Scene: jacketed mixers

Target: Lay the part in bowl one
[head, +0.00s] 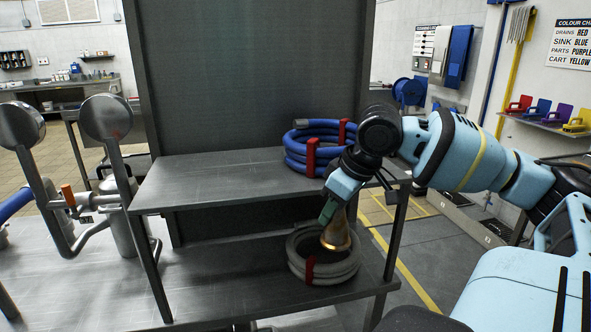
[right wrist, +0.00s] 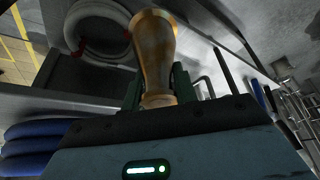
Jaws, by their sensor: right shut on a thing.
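The part (head: 337,234) is a brass-coloured, flared piece, wider at its lower end. My right gripper (head: 330,210) is shut on its narrow end. In the head view the part hangs below the gripper, in front of the shelf unit's right side, and overlaps the grey hose coil; I cannot tell whether it touches the coil. In the right wrist view the part (right wrist: 154,45) stands out between the green fingers of the gripper (right wrist: 158,92). No bowl can be made out in either view. My left gripper is not in view.
A metal shelf unit (head: 205,182) holds a blue hose coil (head: 297,150) above and a grey hose coil (head: 295,262) below. Two round metal discs on bent arms (head: 106,117) stand at left beside pipework. Open floor (head: 440,250) lies to the right of the shelves.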

